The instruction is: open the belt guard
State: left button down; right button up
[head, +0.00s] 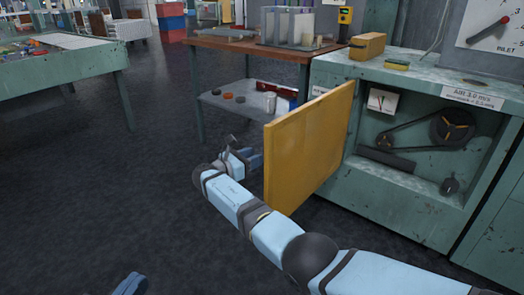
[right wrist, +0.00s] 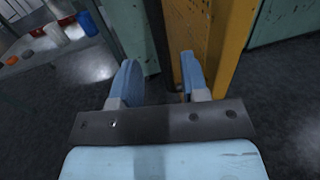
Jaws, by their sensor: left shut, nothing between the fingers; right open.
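The belt guard (head: 308,150) is a yellow panel standing swung out from the green cabinet (head: 395,210), at the left side of its opening. The belt and pulley (head: 452,128) behind it are exposed. My right gripper (head: 250,160) is open beside the guard's outer edge, on its left. In the right wrist view the guard (right wrist: 228,50) rises beyond the right finger, partly seen between the fingers (right wrist: 160,82); I cannot tell whether they touch. My left gripper (head: 130,284) shows only partly at the bottom edge, shut and empty, far from the guard.
A wooden-topped bench (head: 240,43) with a lower shelf (head: 225,103) stands behind the guard. A green table (head: 70,70) is at the far left. A yellow block (head: 367,46) lies on the cabinet top. The dark floor left of the guard is clear.

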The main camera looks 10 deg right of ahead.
pick_arm(q)
jog(key=shift+s+d+f+n, duration=0.15)
jog(key=shift+s+f+n, duration=0.05)
jog(key=shift+n, duration=0.1)
pick_arm(e)
jog(key=v, duration=0.9)
